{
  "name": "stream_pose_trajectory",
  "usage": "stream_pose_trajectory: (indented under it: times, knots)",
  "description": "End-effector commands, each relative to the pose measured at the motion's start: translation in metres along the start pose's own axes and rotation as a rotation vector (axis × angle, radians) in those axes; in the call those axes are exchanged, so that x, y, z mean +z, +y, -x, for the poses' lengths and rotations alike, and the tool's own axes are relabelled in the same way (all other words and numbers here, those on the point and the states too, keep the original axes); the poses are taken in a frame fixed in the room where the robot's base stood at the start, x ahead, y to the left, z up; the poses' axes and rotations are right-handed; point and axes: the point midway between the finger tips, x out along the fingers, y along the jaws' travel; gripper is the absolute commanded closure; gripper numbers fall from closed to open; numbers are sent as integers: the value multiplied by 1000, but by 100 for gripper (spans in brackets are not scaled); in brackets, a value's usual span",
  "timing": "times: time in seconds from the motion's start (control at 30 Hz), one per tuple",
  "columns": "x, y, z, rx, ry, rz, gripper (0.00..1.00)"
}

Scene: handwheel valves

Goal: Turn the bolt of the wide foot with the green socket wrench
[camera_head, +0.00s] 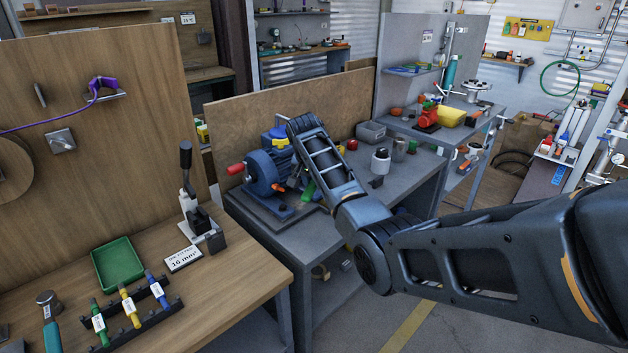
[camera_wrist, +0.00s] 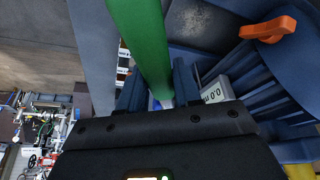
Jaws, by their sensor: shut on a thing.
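My gripper (camera_wrist: 157,88) is shut on a smooth green bar, which I take as the green socket wrench (camera_wrist: 143,40). In the head view, a green piece of it (camera_head: 307,191) shows beside the blue motor (camera_head: 262,172), left of my forearm. My forearm hides the gripper there. The motor stands on a dark base plate on the grey bench. In the wrist view its ribbed blue body (camera_wrist: 268,72) is close to the right of the wrench. The wrench's socket end, the wide foot and its bolt cannot be made out.
An orange lever (camera_wrist: 268,29) sticks out near the wrench. A white display (camera_wrist: 216,91) is beside the right finger. A rack (camera_head: 133,325) holds green, yellow and blue-handled tools on the wooden bench. A white jar (camera_head: 381,161) and a grey bin (camera_head: 371,132) stand beyond my forearm.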

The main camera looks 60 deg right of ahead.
Motion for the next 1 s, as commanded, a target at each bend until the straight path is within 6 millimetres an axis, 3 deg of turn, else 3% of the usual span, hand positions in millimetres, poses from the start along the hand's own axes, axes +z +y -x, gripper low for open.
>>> stream_pose_trajectory:
  times: [0.17, 1.0]
  knots:
    - [6, 0, -15, 0, 1, -1, 100]
    - [5, 0, -10, 0, 1, 0, 100]
